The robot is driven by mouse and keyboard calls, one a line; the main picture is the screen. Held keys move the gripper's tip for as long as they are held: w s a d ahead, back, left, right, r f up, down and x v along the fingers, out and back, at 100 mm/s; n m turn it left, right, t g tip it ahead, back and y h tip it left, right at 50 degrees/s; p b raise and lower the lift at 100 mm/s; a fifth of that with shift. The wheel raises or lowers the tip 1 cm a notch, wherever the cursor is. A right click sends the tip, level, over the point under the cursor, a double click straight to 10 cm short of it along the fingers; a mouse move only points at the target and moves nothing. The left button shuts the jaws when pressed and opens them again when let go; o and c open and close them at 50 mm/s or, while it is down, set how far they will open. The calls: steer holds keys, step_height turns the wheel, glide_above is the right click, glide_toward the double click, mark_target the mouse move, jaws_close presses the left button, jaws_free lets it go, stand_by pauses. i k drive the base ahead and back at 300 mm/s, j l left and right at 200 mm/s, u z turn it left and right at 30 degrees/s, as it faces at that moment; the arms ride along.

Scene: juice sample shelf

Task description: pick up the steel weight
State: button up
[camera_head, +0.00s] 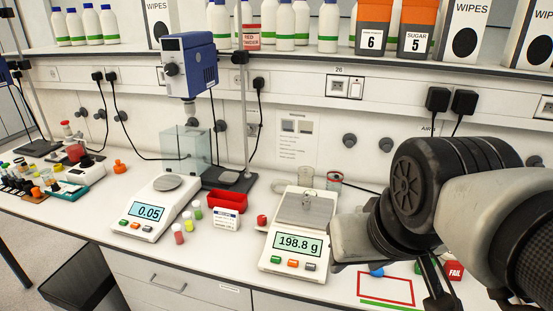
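A small shiny object that looks like the steel weight (308,197) stands on the pan of the right-hand balance (285,244). The balance display reads 198.8 g. My gripper (437,290) is at the lower right, over the bench near the red outlined rectangle and apart from the weight. Only dark parts of its fingers show below my wrist, and the rest is cut off or hidden, so I cannot tell whether it is open.
A second balance (148,212) reading 0.05 stands left, with small coloured vials and a red tray (228,200) between. A red FAIL block (454,272) is beside my gripper. A shelf (300,53) runs above the bench.

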mark_target(306, 203)
steer(key=z, duration=0.95)
steer(key=j+u, duration=0.2)
steer(key=j, duration=0.4)
steer(key=i+j+u, duration=0.15)
steer(key=j, duration=0.4)
